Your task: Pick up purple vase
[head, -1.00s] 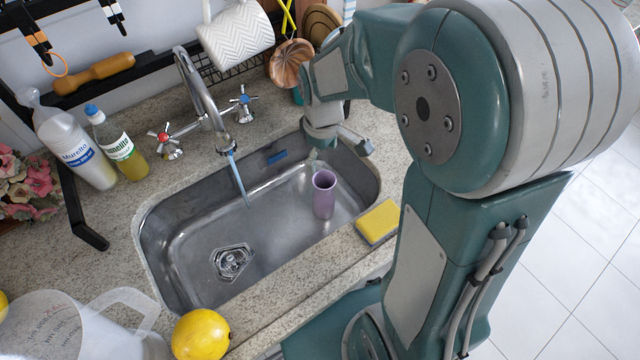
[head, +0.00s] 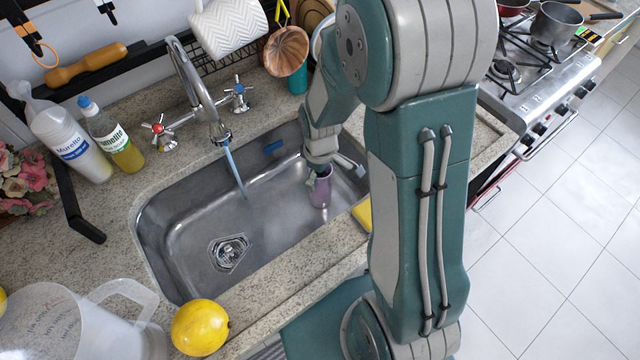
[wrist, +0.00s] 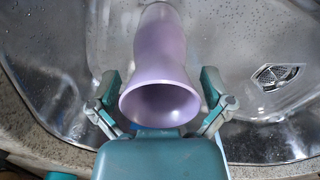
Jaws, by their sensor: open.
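The purple vase (head: 321,190) stands in the right part of the steel sink (head: 190,235), with its upper part partly hidden by my gripper in the head view. In the wrist view the vase (wrist: 160,70) shows its flared, open mouth toward the camera, with its body stretching away to the top. My gripper (wrist: 163,88) is open, with one finger on each side of the vase's mouth. In the head view my gripper (head: 322,166) is right at the top of the vase. I cannot tell whether either finger touches it.
The tap (head: 200,90) arches over the sink with water running. A yellow sponge (head: 363,213) lies on the right counter edge, partly behind my arm. A yellow fruit (head: 200,327) and a clear jug (head: 80,325) stand at the front. Bottles (head: 118,140) stand at the left.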

